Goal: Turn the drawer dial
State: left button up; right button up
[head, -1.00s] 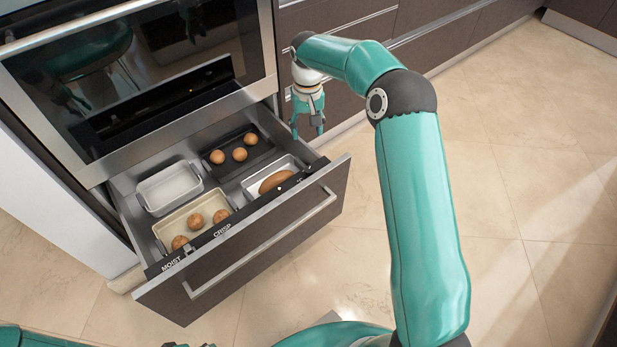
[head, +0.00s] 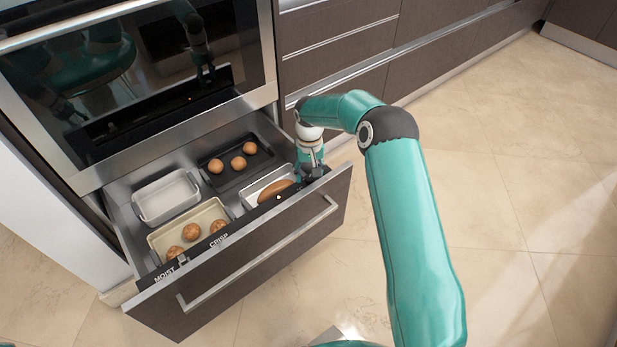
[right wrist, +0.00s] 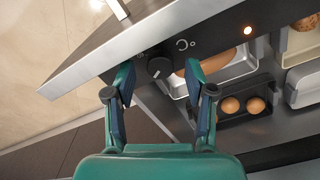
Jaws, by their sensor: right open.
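The drawer (head: 262,252) under the oven is pulled open. Its top front edge carries a black strip with the words MOIST and CRISP and a small glowing light (head: 278,197). The dial (right wrist: 159,67), a dark round knob with a pale mark, sits on this strip near the drawer's right end in the right wrist view. In the head view my right gripper hides it. My right gripper (right wrist: 160,95) is open, with its fingertips on either side of the dial; I cannot tell whether they touch it. It also shows over the drawer's right corner in the head view (head: 312,172). My left gripper is not in view.
In the drawer stand a white empty pan (head: 166,197), a cream pan (head: 152,242) with round rolls, a dark tray (head: 215,181) with round rolls, and a white pan (head: 246,196) with a long loaf. The oven (head: 130,90) is above. Open floor lies right.

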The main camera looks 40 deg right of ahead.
jog(key=shift+f, duration=0.55)
grip_shut()
jog(key=shift+n, duration=0.3)
jog(key=n+p, duration=0.1)
jog(key=n, duration=0.4)
jog(key=shift+r, duration=0.1)
jog(key=n+p, duration=0.1)
jog(key=n, duration=0.5)
jog(key=shift+n, duration=0.3)
